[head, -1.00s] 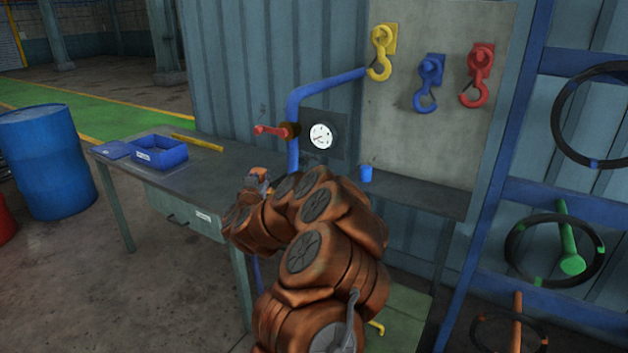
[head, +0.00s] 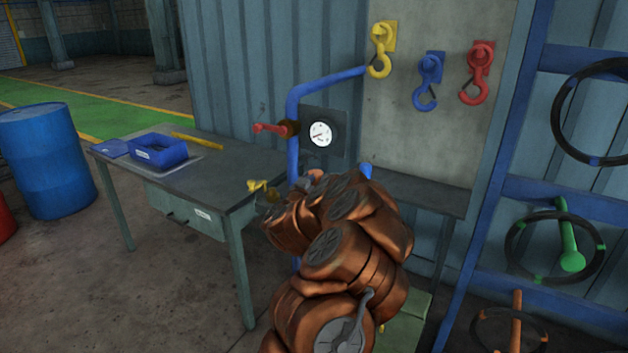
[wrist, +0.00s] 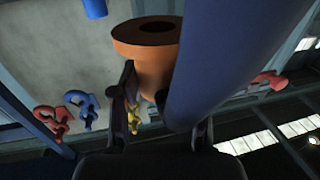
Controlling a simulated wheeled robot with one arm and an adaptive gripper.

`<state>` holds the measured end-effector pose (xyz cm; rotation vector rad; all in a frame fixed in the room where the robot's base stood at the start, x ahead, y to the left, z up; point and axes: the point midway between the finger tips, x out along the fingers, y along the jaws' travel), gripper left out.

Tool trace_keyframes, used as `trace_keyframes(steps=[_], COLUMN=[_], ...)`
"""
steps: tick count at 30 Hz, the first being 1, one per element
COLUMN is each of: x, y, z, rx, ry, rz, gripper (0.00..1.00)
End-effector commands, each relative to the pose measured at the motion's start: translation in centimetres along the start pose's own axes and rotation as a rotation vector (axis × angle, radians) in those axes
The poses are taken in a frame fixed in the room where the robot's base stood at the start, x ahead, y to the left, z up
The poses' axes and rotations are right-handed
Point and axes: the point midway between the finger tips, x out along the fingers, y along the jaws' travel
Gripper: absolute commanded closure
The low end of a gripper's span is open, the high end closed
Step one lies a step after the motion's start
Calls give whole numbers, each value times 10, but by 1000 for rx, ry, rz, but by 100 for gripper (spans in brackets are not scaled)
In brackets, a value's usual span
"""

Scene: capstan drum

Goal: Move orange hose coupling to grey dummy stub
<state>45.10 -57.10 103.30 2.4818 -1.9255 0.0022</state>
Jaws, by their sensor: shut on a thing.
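The orange hose coupling (wrist: 145,60) shows in the wrist view as a round ring with a dark central hole. My gripper (wrist: 165,105) is shut on it, with one dark finger along its left side and the other partly behind a blue pipe. That thick blue pipe (wrist: 225,60) crosses close in front and covers the coupling's right side. I cannot tell whether pipe and coupling touch. In the head view my arm hides most of the gripper and the coupling. I cannot make out the grey dummy stub in either view; it may be hidden behind my arm.
The blue pipe (head: 292,125) rises beside a gauge (head: 320,134) and a red valve handle (head: 270,128). A yellow fitting (head: 258,186) is at the bench's right edge. The bench (head: 235,160) holds a blue tray (head: 158,155). Yellow, blue and red hooks hang on the panel (head: 400,130).

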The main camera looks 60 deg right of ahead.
Motion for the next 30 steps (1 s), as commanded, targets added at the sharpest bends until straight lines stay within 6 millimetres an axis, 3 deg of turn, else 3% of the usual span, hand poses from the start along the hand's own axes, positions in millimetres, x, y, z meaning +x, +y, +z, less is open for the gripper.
trace_keyframes(steps=[30], x=[0], y=[0], z=[42], rx=[-1], ry=[0], rz=[-1], gripper=[100])
